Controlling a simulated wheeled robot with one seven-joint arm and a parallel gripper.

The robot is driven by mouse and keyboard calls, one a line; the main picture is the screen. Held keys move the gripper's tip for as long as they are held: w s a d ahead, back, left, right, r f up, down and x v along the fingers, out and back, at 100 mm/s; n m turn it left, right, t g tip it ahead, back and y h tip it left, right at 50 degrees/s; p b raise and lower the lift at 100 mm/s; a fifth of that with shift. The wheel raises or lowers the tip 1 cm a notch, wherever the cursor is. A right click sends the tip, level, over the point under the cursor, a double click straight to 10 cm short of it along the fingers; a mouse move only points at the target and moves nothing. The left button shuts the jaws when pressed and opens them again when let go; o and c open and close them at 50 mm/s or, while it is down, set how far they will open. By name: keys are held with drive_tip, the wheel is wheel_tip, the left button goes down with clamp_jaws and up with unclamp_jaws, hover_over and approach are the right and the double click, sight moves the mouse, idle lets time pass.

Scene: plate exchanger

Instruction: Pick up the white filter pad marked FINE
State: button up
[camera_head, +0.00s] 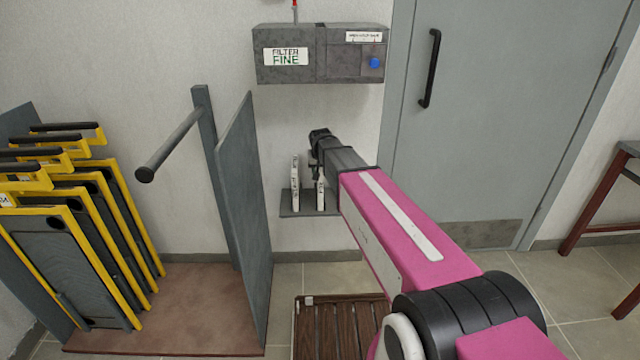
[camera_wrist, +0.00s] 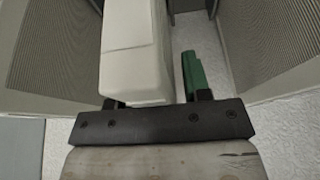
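Two thin white pads stand upright on a small grey shelf (camera_head: 291,212) against the wall, a left pad (camera_head: 295,184) and a right pad (camera_head: 321,194). Their markings are too small to read. My gripper (camera_head: 320,138) is at the upper part of the right pad and hides some of it. In the wrist view, two ribbed grey finger faces stand wide apart, with a white block (camera_wrist: 135,55), apparently a pad, between them, nearer the left finger. A green piece (camera_wrist: 191,73) is beside it, with a gap before the right finger. The gripper looks open; contact cannot be told.
A grey wall box (camera_head: 318,72) labelled FILTER FINE hangs above the shelf. A tall grey panel (camera_head: 246,190) and a projecting bar (camera_head: 170,146) stand to the left. Yellow-framed plates (camera_head: 140,215) are further left. A slatted wooden stand (camera_head: 333,325) is below.

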clamp_jaws()
